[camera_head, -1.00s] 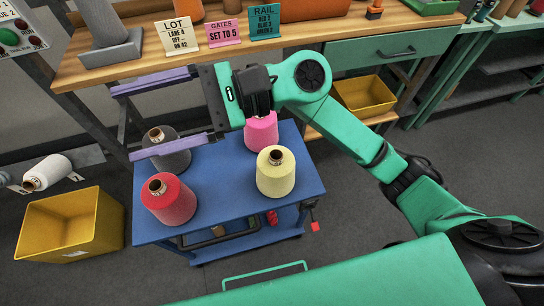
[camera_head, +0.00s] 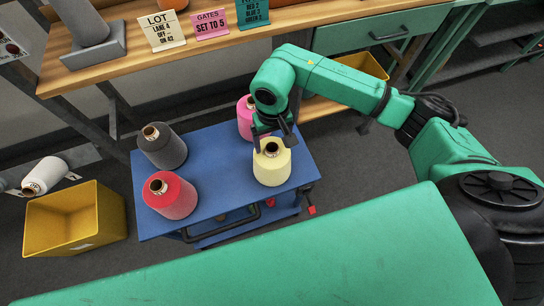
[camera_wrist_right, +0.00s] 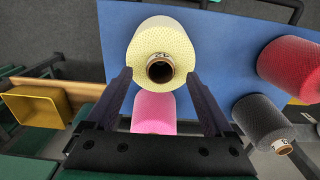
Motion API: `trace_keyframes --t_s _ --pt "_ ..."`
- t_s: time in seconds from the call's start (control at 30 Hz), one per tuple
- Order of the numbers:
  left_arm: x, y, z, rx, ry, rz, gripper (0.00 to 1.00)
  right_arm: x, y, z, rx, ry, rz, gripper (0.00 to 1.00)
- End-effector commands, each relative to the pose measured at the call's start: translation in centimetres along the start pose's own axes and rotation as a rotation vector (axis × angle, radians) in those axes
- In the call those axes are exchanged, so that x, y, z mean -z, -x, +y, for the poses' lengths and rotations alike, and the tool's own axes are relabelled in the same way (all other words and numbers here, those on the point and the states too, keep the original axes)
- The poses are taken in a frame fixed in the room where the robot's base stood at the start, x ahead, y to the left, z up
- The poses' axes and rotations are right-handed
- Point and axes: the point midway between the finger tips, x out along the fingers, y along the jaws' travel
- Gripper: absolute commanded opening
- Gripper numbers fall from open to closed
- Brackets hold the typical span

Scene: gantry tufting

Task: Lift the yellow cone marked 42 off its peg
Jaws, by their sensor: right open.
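The pale yellow cone (camera_head: 272,168) stands upright at the right front of the blue trolley top (camera_head: 225,170). Its dark tube mouth faces up. In the right wrist view the yellow cone (camera_wrist_right: 160,42) carries a small label at its tube, too small to read surely. My right gripper (camera_head: 270,138) is just above the cone and partly hides its back edge. In the right wrist view my right gripper (camera_wrist_right: 160,76) is open, with one finger on each side of the tube mouth and nothing held. I cannot tell whether a finger touches the cone. My left gripper is out of view.
A pink cone (camera_head: 245,118) stands close behind the yellow one, partly hidden by my right arm. A grey cone (camera_head: 162,147) and a red cone (camera_head: 170,196) stand at the left. A yellow bin (camera_head: 75,220) is on the floor. A wooden bench (camera_head: 190,45) lies behind.

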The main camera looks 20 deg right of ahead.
Motion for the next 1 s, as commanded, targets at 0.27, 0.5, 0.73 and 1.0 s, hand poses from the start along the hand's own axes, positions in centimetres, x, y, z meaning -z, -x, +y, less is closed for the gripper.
trace_keyframes --t_s 0.27,0.5,0.73,1.0 --pt "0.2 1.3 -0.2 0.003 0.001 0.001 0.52 0.1 -2.7 -0.1 0.001 0.000 0.000 0.87" --pt "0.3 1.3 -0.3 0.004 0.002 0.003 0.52 0.1 -2.7 -0.1 0.001 0.000 0.000 0.33" --pt "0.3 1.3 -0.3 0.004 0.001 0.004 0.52 0.1 -2.6 -0.1 0.003 0.000 0.001 0.00" --pt "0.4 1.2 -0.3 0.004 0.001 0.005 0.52 0.1 -2.4 -0.1 0.003 -0.001 0.001 0.00"
